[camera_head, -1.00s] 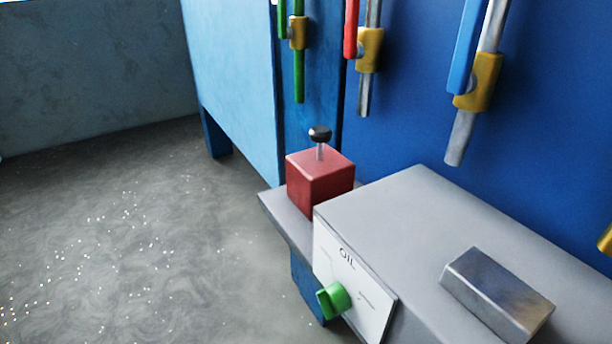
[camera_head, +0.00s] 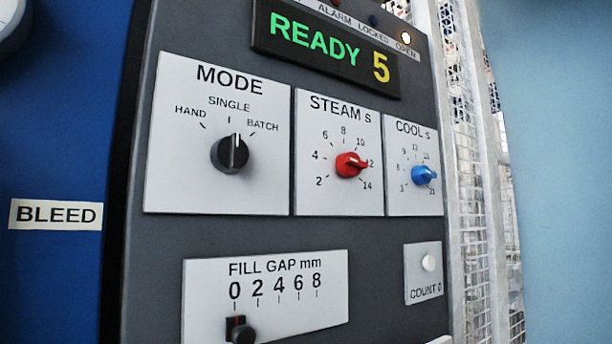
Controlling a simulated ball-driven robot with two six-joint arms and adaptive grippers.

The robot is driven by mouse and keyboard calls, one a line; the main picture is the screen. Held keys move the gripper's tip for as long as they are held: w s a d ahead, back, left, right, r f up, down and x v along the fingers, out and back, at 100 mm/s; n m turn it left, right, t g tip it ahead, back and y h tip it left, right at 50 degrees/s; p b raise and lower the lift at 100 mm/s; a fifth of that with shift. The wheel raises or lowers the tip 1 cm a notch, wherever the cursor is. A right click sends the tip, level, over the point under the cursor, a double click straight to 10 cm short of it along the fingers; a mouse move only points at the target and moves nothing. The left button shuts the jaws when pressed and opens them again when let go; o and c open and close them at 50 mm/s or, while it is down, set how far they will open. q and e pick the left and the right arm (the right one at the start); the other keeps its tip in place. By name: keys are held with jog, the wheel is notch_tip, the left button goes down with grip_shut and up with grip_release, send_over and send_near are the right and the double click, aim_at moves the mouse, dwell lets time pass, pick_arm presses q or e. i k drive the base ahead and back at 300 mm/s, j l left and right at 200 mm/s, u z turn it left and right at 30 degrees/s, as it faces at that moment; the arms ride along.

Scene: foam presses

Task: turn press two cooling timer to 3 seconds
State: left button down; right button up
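The blue cooling timer knob (camera_head: 424,175) sits on a white plate marked COOL s (camera_head: 412,205), at the right of the dark control panel. Its scale runs from 3 at the lower left to 21 at the lower right. The knob's pointer is turned to the right, on the high side of the scale; the exact number is hard to read. The display (camera_head: 325,50) above reads READY 5. No label naming the press as two is in view. Neither gripper shows in this view.
Left of the blue knob are a red STEAM s knob (camera_head: 351,164) and a black MODE knob (camera_head: 230,153). Below are a FILL GAP slider (camera_head: 240,330) at 0 and a COUNT button (camera_head: 428,263). A white mesh guard (camera_head: 480,160) stands at the right.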

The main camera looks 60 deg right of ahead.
aim_at(422, 175)
jog(key=z, duration=2.4)
